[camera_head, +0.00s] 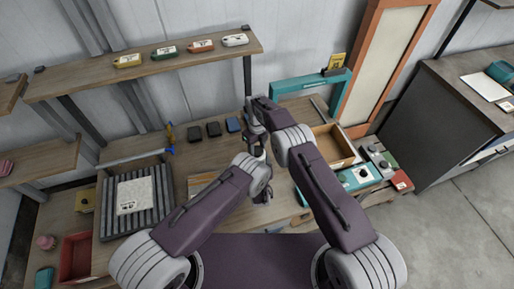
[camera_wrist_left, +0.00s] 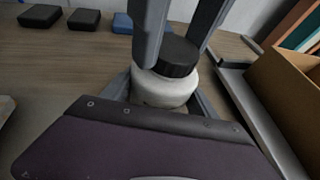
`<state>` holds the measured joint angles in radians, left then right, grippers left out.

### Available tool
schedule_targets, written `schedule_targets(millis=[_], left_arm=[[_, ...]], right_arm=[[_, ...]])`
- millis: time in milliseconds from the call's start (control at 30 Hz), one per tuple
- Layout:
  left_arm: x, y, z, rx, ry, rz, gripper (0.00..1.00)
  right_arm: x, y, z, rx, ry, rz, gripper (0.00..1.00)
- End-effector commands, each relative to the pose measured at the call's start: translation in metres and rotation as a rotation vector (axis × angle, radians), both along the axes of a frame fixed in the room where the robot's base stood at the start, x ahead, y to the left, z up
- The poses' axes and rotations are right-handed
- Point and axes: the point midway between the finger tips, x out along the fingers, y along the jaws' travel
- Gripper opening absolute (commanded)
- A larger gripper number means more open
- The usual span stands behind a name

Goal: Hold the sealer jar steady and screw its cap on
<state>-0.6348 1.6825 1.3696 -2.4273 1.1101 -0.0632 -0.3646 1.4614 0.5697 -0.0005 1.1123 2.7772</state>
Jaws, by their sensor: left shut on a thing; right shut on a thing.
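The sealer jar (camera_wrist_left: 165,88) is a squat white jar standing upright in the left wrist view. Its black cap (camera_wrist_left: 177,56) sits on top of the jar mouth, looking level; I cannot tell how tightly it is seated. My left gripper is shut on the jar, its grey fingers on both sides of the body, partly hidden behind my purple wrist housing. My right gripper (camera_head: 256,122) comes down from above in the head view. Its two fingers also show in the left wrist view (camera_wrist_left: 180,35), shut on the cap's sides. In the head view my arms mostly hide the jar.
Dark and blue blocks (camera_head: 214,129) lie behind on the bench. An open cardboard box (camera_head: 334,146) stands to the right, a ribbed tray (camera_head: 112,222) and red bin (camera_head: 76,258) to the left. A shelf (camera_head: 150,61) with several small bottles runs above the back.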

Motion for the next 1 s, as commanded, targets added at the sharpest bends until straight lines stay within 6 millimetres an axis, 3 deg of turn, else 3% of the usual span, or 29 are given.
schedule_targets(millis=[100, 133, 200, 500, 800, 1000], left_arm=[[0.0, 0.0, 0.0, 0.001, 0.001, 0.0, 0.0], [0.0, 0.0, 0.0, 0.001, 0.001, 0.0, 0.0], [0.0, 0.0, 0.0, 0.001, 0.001, 0.0, 0.0], [0.0, 0.0, 0.0, 0.0, 0.001, 0.0, 0.0], [0.0, 0.0, 0.0, 0.0, 0.001, 0.0, 0.0], [0.0, 0.0, 0.0, 0.0, 0.001, 0.0, 0.0]], right_arm=[[0.001, 0.0, 0.001, 0.001, -0.002, 0.001, 0.09], [0.001, 0.0, 0.001, 0.001, -0.002, 0.002, 0.51], [0.001, 0.0, 0.001, 0.001, -0.002, 0.002, 0.67], [0.0, 0.0, 0.002, 0.0, -0.001, 0.003, 0.67], [0.001, 0.0, 0.04, 0.001, -0.002, 0.004, 0.67], [0.0, 0.0, 0.045, 0.0, 0.0, 0.004, 0.67]])
